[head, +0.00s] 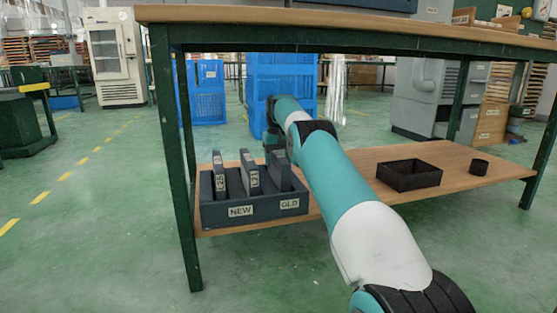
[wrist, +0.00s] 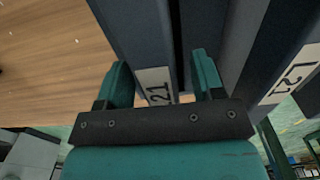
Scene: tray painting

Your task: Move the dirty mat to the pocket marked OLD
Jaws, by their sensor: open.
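A dark grey rack (head: 262,210) with front labels NEW and OLD stands on the lower shelf at left. Several grey upright slabs, likely the mats, stand in it: one at left (head: 219,178), one in the middle (head: 250,175), and one at right (head: 280,178) on the OLD side. I cannot tell which is dirty. My gripper (head: 274,143) is at the right slab's top. In the wrist view my gripper (wrist: 161,80) is open, its teal fingers on either side of a grey slab end (wrist: 130,30) with a partly hidden label ending in 21. Contact is unclear.
The wooden lower shelf (head: 350,162) holds a black open tray (head: 408,175) and a small black cup (head: 479,167). The tabletop (head: 330,22) spans above, with a green table leg (head: 180,190) close to the rack's left. Shelf between rack and tray is partly hidden by my arm.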

